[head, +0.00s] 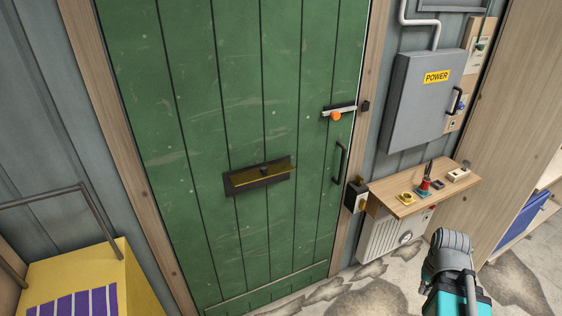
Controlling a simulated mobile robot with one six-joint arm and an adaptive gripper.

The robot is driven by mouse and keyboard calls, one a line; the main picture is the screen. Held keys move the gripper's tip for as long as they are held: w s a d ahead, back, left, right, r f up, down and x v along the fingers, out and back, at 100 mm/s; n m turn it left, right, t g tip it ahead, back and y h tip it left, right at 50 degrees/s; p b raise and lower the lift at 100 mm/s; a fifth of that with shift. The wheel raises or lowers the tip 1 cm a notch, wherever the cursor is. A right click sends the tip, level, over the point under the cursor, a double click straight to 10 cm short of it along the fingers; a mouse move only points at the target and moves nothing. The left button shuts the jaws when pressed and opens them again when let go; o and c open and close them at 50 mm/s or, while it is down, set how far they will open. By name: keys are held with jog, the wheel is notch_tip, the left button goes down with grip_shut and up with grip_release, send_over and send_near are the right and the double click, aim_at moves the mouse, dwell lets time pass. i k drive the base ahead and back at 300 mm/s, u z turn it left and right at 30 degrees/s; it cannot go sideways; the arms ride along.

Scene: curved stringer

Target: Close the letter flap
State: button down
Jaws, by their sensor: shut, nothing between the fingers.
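The letter flap (277,171) is a thin brass-coloured plate with a small dark knob, on the green door (215,110). It stands out from its dark slot frame (240,186), so it looks open. No fingers of my gripper show in the head view. Only a grey and teal part of my arm is visible at the lower right, well apart from the flap.
An orange-knobbed latch (338,112) and a dark pull handle (339,162) are on the door's right side. A wooden shelf (405,209) with small items juts out beside it, under a grey power box (420,98). A yellow box (110,265) stands lower left.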

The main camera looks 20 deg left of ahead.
aim_at(263, 172)
jog(key=z, duration=0.6)
jog(key=k, duration=0.9)
jog(key=u, duration=1.05)
jog(key=i, duration=0.95)
jog(key=u, duration=0.1)
